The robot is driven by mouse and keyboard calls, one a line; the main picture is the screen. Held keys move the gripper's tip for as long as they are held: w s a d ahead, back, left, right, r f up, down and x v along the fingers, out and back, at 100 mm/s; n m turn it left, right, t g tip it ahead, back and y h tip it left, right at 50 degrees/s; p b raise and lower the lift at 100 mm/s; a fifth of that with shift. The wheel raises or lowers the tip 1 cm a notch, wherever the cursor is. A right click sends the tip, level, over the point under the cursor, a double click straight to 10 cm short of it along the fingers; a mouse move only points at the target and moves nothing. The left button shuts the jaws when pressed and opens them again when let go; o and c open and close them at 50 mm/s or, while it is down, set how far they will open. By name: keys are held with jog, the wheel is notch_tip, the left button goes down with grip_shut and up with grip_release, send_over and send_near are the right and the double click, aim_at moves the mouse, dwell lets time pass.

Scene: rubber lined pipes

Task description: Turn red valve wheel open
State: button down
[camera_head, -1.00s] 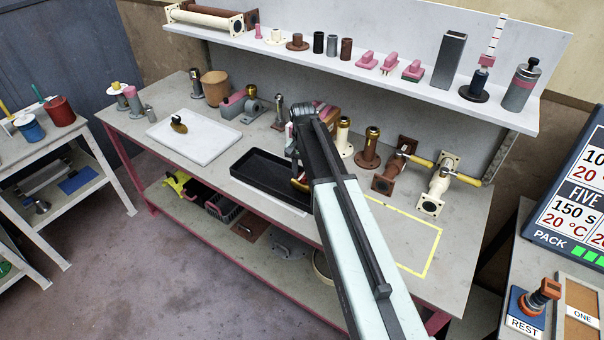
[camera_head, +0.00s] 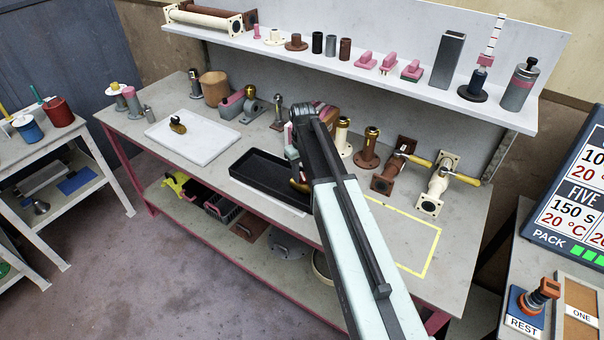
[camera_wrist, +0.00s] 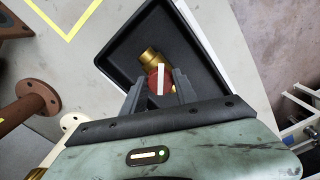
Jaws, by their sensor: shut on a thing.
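A brass valve (camera_wrist: 150,58) lies in a black tray (camera_wrist: 125,27). It also shows in the head view (camera_head: 300,186), partly hidden by my arm, in the black tray (camera_head: 262,184). The red valve wheel (camera_wrist: 153,80) carries a white stripe and faces my gripper (camera_wrist: 158,88). The two dark fingers are shut on the wheel, one on each side. In the head view my gripper (camera_head: 293,160) is over the right part of the tray, and the wheel is hidden there.
A white board (camera_head: 195,138) lies left of the tray. Brown and cream pipe fittings (camera_head: 368,150) stand to the right and behind. A yellow-outlined area (camera_head: 405,235) on the bench is clear. A shelf (camera_head: 350,65) with several parts runs above the bench.

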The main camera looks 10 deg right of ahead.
aim_at(303, 175)
jog(key=n, duration=0.4)
jog(key=shift+n, duration=2.2)
jog(key=shift+w+d, duration=0.1)
jog(key=c, duration=0.9)
grip_release()
jog(key=shift+c, duration=0.2)
jog(key=shift+r, duration=0.1)
notch_tip(303, 175, up, 8)
jog(key=p, duration=0.8)
jog(key=shift+f, duration=0.2)
